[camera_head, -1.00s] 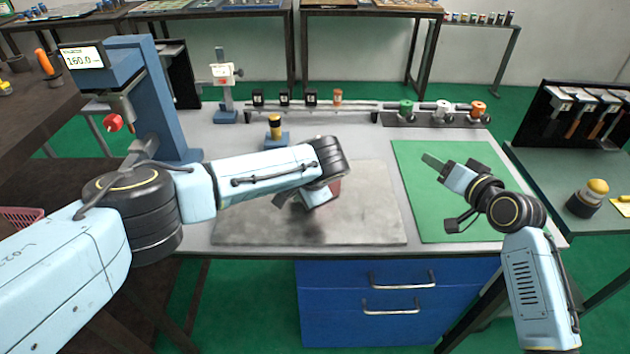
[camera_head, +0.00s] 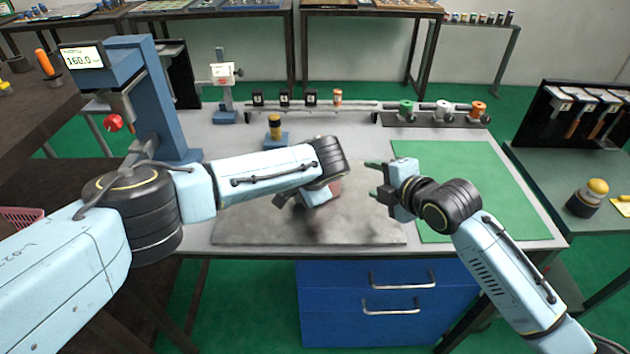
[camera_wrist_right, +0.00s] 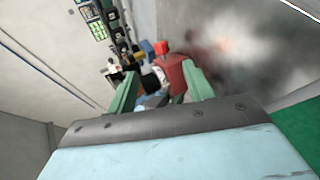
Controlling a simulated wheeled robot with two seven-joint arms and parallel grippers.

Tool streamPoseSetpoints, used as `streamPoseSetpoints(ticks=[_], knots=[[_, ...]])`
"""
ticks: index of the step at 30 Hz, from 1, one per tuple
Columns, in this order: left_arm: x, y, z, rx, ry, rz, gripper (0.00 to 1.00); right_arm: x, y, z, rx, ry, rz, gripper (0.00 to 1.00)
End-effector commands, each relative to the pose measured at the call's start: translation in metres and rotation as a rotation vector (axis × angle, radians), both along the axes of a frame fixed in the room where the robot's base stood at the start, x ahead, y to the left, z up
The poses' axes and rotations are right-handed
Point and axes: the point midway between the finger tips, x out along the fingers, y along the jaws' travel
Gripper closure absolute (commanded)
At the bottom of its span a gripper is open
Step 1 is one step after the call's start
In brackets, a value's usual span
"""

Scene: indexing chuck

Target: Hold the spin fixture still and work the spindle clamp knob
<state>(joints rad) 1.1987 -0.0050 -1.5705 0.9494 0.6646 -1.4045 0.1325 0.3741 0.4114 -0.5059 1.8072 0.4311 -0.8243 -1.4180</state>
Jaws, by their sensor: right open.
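A red block (camera_wrist_right: 170,72), which looks like part of the spin fixture, shows between my right fingers in the right wrist view. In the head view only a small reddish patch (camera_head: 336,187) of it shows beside my left gripper (camera_head: 312,198). My left gripper is down at the fixture over the grey plate; its fingertips are hidden, so I cannot tell whether it grips. My right gripper (camera_head: 375,179) is open and empty, to the right of the fixture and apart from it, with its green fingers pointing left. I cannot make out the clamp knob clearly.
The grey metal plate (camera_head: 240,228) lies on the bench, with a green mat (camera_head: 480,190) to its right. A blue press with a display (camera_head: 84,57) stands at the left. A blue stand with a yellow-topped post (camera_head: 275,130) and a rail of spools (camera_head: 440,117) are behind.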

Motion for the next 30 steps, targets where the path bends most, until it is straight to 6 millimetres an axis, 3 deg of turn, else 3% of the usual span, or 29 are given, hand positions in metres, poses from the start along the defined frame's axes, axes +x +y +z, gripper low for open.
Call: streamPoseSetpoints(ticks=[8,24,30], knots=[[0.002,-0.001,0.003,-0.002,-0.005,0.000,1.00,0.019,0.011,-0.011,-0.011,-0.003,0.007,0.48],[0.001,-0.001,0.003,-0.002,-0.005,-0.001,1.00,0.080,0.042,-0.046,-0.010,-0.003,0.005,0.48],[0.001,-0.001,0.003,-0.002,-0.005,-0.001,1.00,0.091,0.048,-0.053,-0.011,-0.003,0.007,0.48]])
